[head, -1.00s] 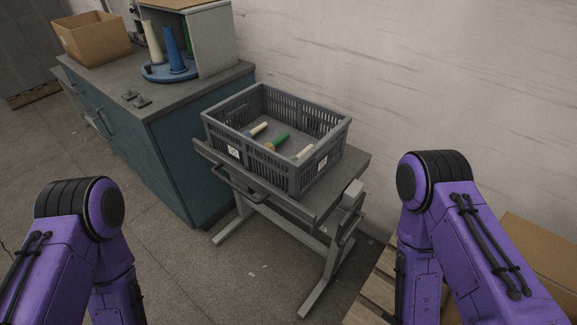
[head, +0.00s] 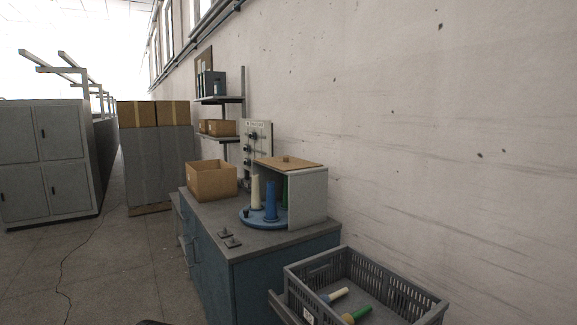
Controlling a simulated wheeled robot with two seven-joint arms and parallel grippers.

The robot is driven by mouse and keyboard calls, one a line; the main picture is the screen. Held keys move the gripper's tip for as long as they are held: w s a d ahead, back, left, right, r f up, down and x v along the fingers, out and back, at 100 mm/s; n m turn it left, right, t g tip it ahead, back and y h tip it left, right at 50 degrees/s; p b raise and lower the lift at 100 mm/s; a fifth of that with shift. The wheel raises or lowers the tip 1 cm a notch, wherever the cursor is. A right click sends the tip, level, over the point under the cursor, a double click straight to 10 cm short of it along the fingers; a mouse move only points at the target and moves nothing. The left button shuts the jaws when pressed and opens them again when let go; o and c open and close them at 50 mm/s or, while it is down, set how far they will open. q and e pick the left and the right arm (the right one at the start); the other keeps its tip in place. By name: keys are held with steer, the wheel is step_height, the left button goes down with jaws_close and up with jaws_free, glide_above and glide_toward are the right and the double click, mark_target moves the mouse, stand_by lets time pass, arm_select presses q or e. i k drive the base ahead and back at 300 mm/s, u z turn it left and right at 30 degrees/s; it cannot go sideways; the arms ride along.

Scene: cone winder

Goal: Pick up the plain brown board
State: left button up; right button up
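A flat brown board (head: 300,163) lies on top of a grey open-fronted box (head: 308,199) on the blue workbench (head: 283,262). A small brown knob-like piece (head: 286,157) sits on the board. Another brown panel (head: 205,59) stands upright behind dark boxes on the upper wall shelf; I cannot tell whether it is plain. Neither of my grippers shows in the head view.
A blue round tray (head: 250,222) with upright cones stands before the grey box. A cardboard box (head: 211,180) and small metal pieces (head: 230,242) share the bench. A grey crate (head: 400,297) with cones is at lower right. Floor at left is mostly open.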

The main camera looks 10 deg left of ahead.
mark_target(284, 163)
steer(key=u, duration=2.1)
steer(key=i, duration=4.9)
steer(key=z, duration=4.55)
